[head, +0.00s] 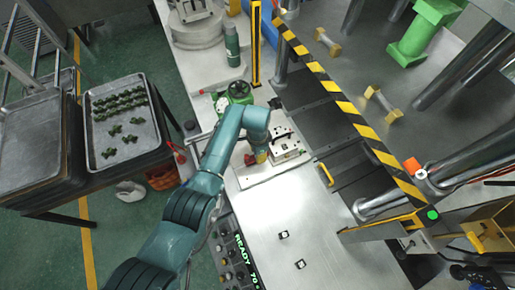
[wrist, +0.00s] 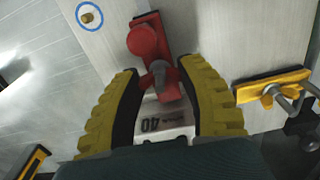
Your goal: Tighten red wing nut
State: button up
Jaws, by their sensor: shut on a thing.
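The red wing nut (wrist: 172,97) sits around a grey threaded stud between my gripper's yellow fingers in the wrist view. My gripper (wrist: 160,70) is shut on it, with the fingers on either side. A silver plate marked "40" lies below the nut, between the fingers. In the head view my gripper (head: 261,157) points down at the left end of the silver mold block (head: 290,150). A small red part (head: 249,160) shows beside it. My arm and fingers hide most of the nut there.
A red round knob (wrist: 141,39) stands just beyond the nut. A yellow clamp (wrist: 270,88) is at right in the wrist view. A striped barrier (head: 345,105) and dark press bed lie right of the mold. The front metal table (head: 310,230) is mostly clear.

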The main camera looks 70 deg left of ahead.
jog(key=m, duration=0.4)
jog(key=shift+r+m+p, duration=0.15)
jog(key=shift+m+p, duration=0.15)
jog(key=shift+p, duration=0.1)
dwell(0.4)
jog(key=o, duration=0.9)
jog(key=shift+o, duration=0.2)
notch_tip(320, 180, up, 12)
